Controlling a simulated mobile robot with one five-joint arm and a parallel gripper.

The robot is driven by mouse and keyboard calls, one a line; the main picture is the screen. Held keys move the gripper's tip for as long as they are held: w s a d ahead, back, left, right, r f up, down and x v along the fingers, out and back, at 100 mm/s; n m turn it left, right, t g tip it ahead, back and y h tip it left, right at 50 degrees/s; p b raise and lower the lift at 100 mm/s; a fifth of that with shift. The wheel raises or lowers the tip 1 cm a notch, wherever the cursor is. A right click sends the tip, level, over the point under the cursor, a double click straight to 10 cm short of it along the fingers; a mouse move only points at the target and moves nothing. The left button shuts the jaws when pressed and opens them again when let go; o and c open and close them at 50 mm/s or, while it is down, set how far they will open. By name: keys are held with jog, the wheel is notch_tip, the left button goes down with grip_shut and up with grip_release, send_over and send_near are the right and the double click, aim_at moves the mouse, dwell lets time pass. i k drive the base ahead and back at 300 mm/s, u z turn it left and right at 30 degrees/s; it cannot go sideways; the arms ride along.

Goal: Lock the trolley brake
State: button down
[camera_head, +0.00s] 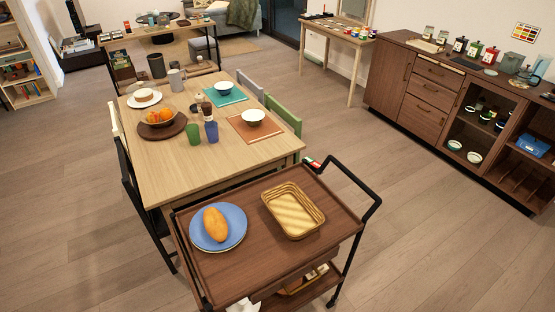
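The trolley (282,248) stands in the foreground, with a dark wooden top, a lower shelf and a black push handle (352,178) at its right end. A small part with red, white and green on it (313,164) sits at the trolley's far right corner by the handle. It may be the brake control, but it is too small to read its setting. A caster shows below the handle side; the other wheels are hidden or cut off. My gripper cannot be made out. A small white shape (242,306) at the bottom edge is unclear.
A laid dining table (166,172) stands directly behind. Wooden cabinets (423,90) line the right wall. Floor (430,220) right of the trolley is clear.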

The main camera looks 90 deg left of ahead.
aim_at(311, 162)
jog(key=u, duration=0.2)
jog(key=i, duration=1.75)
jog(key=u, duration=4.95)
jog(key=i, duration=1.75)
jog(key=z, duration=0.05)
